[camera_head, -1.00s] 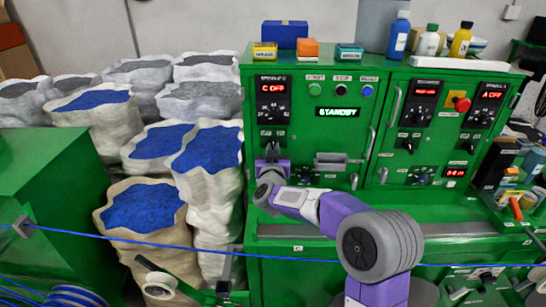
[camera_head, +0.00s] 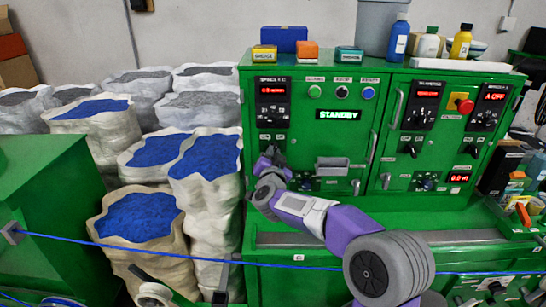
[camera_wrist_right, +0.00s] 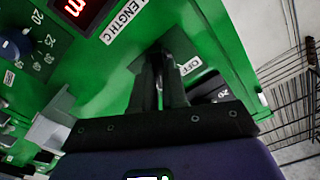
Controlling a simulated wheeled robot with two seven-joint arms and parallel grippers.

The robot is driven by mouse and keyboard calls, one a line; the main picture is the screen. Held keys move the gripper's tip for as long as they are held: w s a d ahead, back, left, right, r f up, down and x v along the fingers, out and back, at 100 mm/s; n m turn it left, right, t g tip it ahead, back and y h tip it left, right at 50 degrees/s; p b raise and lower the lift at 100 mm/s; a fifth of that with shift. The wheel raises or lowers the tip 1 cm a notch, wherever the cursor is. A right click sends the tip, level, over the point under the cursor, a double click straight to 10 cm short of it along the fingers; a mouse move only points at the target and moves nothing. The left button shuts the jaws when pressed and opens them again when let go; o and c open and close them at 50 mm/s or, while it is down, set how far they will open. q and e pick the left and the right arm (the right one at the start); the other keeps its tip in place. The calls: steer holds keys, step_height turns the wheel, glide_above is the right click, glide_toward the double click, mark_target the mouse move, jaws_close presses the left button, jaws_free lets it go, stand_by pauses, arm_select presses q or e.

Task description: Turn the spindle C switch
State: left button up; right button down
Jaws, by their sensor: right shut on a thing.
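The spindle C panel (camera_head: 272,102) is a black plate with a red lit display, at the upper left of the green cabinet in the head view. My right gripper (camera_head: 271,154) is at the cabinet face just below this panel, tilted. In the right wrist view its dark fingers (camera_wrist_right: 160,85) are close together against the green face, shut on the switch. The switch itself is mostly hidden by the fingers. An OFF label (camera_wrist_right: 189,66) shows beside the fingertips, and a LENGTH C label (camera_wrist_right: 124,21) is near them.
A standby display (camera_head: 338,114) and push buttons are right of the panel. A grey handle (camera_head: 332,163) sticks out right of my gripper. Sacks of blue granules (camera_head: 205,160) stand to the left. A blue cable (camera_head: 180,249) crosses in front.

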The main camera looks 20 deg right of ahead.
stand_by(0.3)
steer(key=c, duration=1.2)
jaws_free()
steer(key=shift+o, duration=0.2)
steer(key=v, duration=0.7)
steer(key=shift+s, duration=0.3)
steer(key=shift+a, duration=0.15)
